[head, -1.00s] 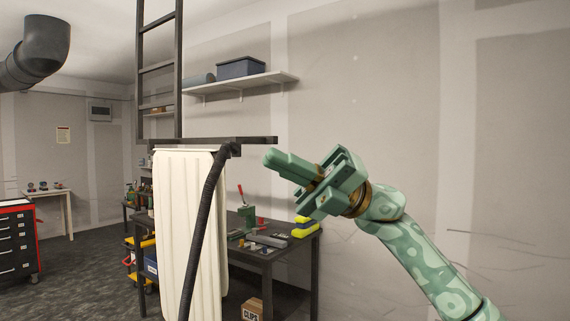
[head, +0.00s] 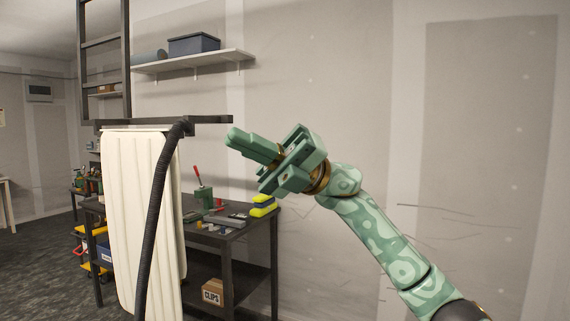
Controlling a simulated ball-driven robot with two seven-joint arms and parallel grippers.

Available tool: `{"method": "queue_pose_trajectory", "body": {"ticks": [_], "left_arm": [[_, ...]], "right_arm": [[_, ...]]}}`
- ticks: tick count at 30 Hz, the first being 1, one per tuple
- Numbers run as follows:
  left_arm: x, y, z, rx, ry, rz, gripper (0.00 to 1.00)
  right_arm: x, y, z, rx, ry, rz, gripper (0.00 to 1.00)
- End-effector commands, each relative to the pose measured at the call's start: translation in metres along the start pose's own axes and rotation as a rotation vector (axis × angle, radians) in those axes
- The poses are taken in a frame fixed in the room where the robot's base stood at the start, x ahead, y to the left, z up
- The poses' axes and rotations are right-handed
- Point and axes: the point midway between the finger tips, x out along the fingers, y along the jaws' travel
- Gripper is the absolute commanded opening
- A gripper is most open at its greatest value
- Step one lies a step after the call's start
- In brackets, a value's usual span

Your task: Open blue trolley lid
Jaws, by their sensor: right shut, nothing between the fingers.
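No blue trolley or blue trolley lid shows clearly in the head view. My right gripper (head: 258,155) is raised in front of the grey wall, pointing left, with its fingers together and nothing held. It is above and in front of the right part of the dark workbench, apart from everything. My left gripper is not in view.
A cream ribbed panel (head: 140,215) and a black hose (head: 157,200) hang in front of the dark workbench (head: 228,233). The bench holds small tools and yellow items (head: 262,205). A "CLIPS" box (head: 212,292) sits on its lower shelf. A wall shelf (head: 205,60) holds a dark blue box (head: 194,44).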

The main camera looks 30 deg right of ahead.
Motion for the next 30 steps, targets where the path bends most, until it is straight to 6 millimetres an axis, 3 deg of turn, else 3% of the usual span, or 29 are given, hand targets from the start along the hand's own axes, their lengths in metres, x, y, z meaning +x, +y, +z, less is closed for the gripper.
{"method": "queue_pose_trajectory", "body": {"ticks": [9, 15, 21, 27, 30], "left_arm": [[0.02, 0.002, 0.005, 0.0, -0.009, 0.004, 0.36], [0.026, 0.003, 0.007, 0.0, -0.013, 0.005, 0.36], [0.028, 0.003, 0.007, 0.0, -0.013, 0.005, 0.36], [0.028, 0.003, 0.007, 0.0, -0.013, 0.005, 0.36], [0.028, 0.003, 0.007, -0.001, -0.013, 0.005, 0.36]], "right_arm": [[-0.088, -0.004, -0.001, 0.003, -0.006, -0.005, 0.0], [-0.127, -0.002, 0.0, 0.002, -0.003, -0.002, 0.0], [-0.142, -0.001, 0.0, 0.0, -0.002, -0.001, 0.0], [-0.143, -0.001, 0.0, 0.009, -0.004, -0.002, 0.0], [-0.144, -0.006, 0.015, 0.01, -0.079, -0.029, 0.0]]}}
